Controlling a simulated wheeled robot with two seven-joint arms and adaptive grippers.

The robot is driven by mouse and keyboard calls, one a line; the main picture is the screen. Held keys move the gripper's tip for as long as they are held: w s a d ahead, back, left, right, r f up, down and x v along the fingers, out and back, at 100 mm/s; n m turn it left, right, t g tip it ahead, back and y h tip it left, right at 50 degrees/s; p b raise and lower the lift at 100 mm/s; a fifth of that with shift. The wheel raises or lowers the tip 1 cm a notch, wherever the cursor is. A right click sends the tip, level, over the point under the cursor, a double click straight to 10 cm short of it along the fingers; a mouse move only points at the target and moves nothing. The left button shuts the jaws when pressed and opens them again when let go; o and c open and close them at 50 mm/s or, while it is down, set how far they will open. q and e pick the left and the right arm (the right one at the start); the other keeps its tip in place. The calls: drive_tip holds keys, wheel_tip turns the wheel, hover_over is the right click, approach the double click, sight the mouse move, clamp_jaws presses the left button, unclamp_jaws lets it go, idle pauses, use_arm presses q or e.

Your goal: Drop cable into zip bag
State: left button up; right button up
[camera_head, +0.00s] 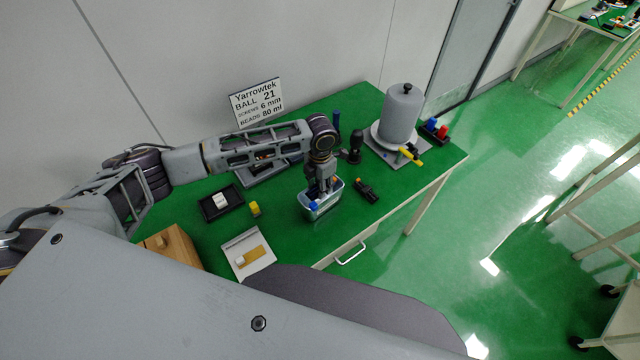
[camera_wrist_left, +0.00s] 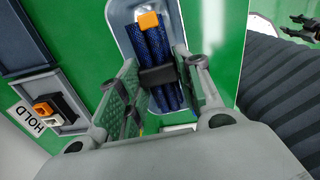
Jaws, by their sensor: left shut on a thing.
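A blue braided cable bundle (camera_wrist_left: 155,50) with a black strap and an orange end shows between the fingers of my left gripper (camera_wrist_left: 160,97) in the left wrist view. The gripper is shut on it. A pale, clear-sided open container (camera_head: 322,211), which looks like the zip bag, stands on the green table in the head view. My left gripper (camera_head: 321,183) points down into its opening from above. The container's pale rim (camera_wrist_left: 118,20) surrounds the cable in the left wrist view. I cannot tell whether the cable touches the bottom.
A black tray (camera_head: 220,203) with a white item and a yellow block (camera_head: 255,209) lie left of the container. A dark tool (camera_head: 366,190) lies close on its right. A grey cylinder (camera_head: 402,112) stands at the back right, and a sign (camera_head: 258,102) stands behind.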

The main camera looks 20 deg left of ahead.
use_arm(q)
drive_tip(key=o, duration=1.1)
drive_tip(key=shift+r, duration=0.15)
wheel_tip(320, 180, up, 12)
drive_tip(key=shift+s+f, duration=0.1)
drive_tip(key=shift+f, duration=0.15)
idle(0.5)
